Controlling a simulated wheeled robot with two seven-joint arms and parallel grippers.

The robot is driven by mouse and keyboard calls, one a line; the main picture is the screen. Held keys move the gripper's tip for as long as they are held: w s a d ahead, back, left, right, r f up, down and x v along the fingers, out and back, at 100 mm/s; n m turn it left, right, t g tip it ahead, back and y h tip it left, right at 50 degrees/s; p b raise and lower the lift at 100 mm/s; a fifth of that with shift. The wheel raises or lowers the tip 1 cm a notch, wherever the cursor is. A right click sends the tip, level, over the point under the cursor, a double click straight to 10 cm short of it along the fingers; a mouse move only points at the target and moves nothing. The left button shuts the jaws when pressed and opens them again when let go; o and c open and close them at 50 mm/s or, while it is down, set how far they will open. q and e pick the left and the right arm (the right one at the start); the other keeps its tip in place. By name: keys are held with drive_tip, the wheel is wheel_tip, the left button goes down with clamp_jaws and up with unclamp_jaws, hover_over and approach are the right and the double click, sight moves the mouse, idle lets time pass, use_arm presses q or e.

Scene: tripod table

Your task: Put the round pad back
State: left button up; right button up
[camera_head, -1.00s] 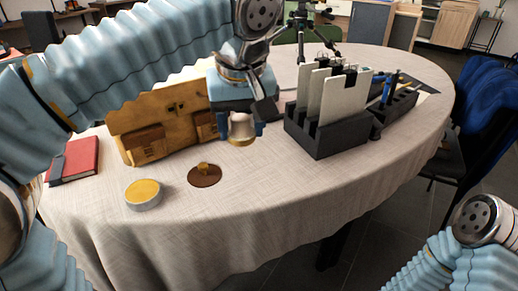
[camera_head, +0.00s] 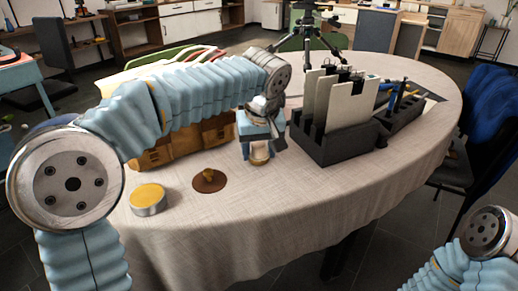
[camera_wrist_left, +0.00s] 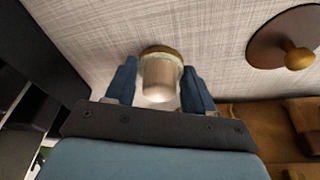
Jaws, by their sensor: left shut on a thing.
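My left gripper (camera_head: 260,148) is shut on a small round pad (camera_head: 260,157), which has a pale cylindrical grip and a wider golden-brown round base. In the left wrist view the pad (camera_wrist_left: 159,78) is between the blue fingers (camera_wrist_left: 160,72), base toward the cloth; I cannot tell whether it touches. A brown disc with a golden knob (camera_head: 209,181) lies to the left of the gripper, and shows in the wrist view (camera_wrist_left: 268,38). A round metal tin with a yellow top (camera_head: 148,199) stands further left. My right gripper is out of view.
A black rack (camera_head: 335,145) with upright white panels stands just right of the gripper. A dark holder with pens (camera_head: 405,112) is beside it. A wooden organizer (camera_head: 180,143) stands behind my left arm. The tablecloth (camera_head: 300,205) in front is clear.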

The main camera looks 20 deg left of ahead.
use_arm(q)
drive_tip(key=shift+f, duration=0.15)
drive_tip(key=o, duration=1.1)
drive_tip(key=shift+r, duration=0.35)
drive_tip(key=p+v, duration=0.2)
drive_tip(key=v, duration=0.9)
drive_tip(key=shift+s+d+r, duration=0.1)
drive_tip(key=shift+r, duration=0.25)
